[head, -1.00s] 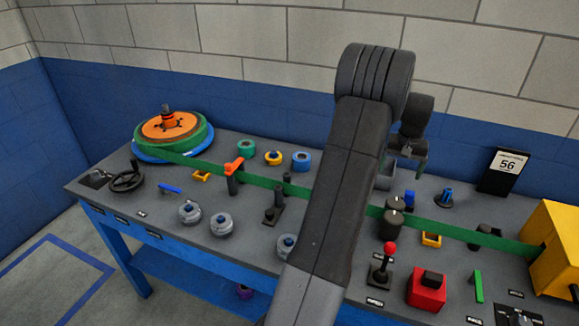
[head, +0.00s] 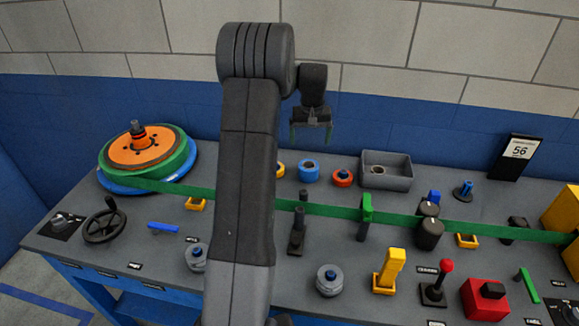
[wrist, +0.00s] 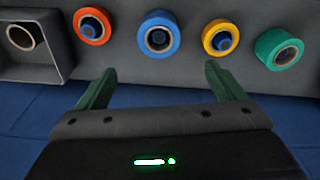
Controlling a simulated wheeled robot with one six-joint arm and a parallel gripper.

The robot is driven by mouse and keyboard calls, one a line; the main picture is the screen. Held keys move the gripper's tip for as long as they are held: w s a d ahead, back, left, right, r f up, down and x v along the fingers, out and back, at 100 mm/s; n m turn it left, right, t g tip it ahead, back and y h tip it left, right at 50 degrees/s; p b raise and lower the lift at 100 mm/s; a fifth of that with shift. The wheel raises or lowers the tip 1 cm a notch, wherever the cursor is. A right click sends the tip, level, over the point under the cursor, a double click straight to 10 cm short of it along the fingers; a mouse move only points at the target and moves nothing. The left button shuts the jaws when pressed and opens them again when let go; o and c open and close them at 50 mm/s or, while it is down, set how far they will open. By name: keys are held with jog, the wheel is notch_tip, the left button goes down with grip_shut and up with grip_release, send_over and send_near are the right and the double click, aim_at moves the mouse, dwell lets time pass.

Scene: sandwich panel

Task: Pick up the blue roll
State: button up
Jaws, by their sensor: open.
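The blue roll (head: 309,171) stands on the grey bench top near the back edge, between a yellow roll (head: 280,169) and a red-orange roll (head: 343,177). My gripper (head: 311,134) hangs above and a little behind the blue roll in the head view, pointing down. Its green fingers are apart and empty. In the wrist view the gripper (wrist: 159,72) has its two fingertips to either side below the blue roll, not touching it.
A grey tray (head: 400,183) holding a roll stands right of the red-orange roll. A teal roll (wrist: 279,49) shows beside the yellow one. A green strip (head: 330,211) crosses the bench in front of the rolls. The blue wall (head: 420,125) is close behind.

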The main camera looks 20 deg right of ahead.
jog(key=p, duration=0.1)
send_over(309, 167)
notch_tip(309, 167, down, 8)
jog(key=shift+a, duration=0.1)
jog(key=shift+f+p, duration=1.25)
jog(key=shift+f, duration=1.6)
jog(key=shift+c, duration=0.4)
jog(key=c, duration=1)
